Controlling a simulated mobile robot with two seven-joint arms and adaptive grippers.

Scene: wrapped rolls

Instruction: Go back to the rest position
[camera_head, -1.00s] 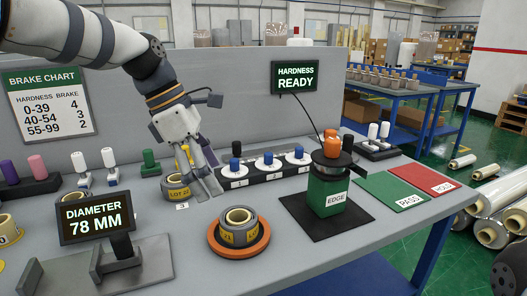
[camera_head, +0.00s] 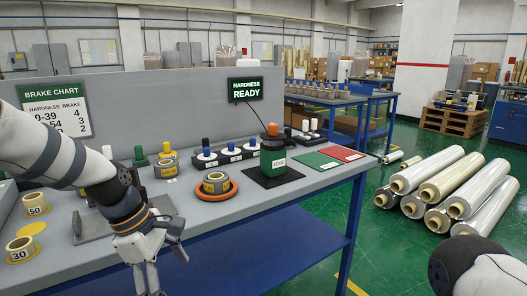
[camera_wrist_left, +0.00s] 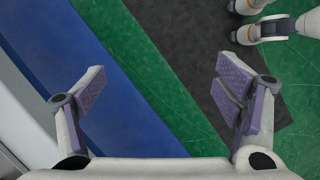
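My left gripper (camera_head: 150,280) hangs fingers-down in front of the bench's near edge, at the bottom of the head view. In the left wrist view its two fingers are spread apart with nothing between them (camera_wrist_left: 162,95); blue bench frame and green floor show below. A dark and white part of my right arm (camera_head: 480,272) enters at the lower right of the head view; no right fingers can be made out. The yellow-labelled LOT roll (camera_head: 167,168) stands on the bench, and another wrapped roll (camera_head: 215,184) sits on the orange round plate (camera_head: 231,194).
The grey bench (camera_head: 320,178) holds the green EDGE tester (camera_head: 273,162), green PASS mat (camera_head: 316,160), red HOLD mat (camera_head: 342,153) and weight rolls marked 50 (camera_head: 36,205) and 30 (camera_head: 20,249). Large wrapped rolls (camera_head: 440,188) lie on the floor at right. Floor between is clear.

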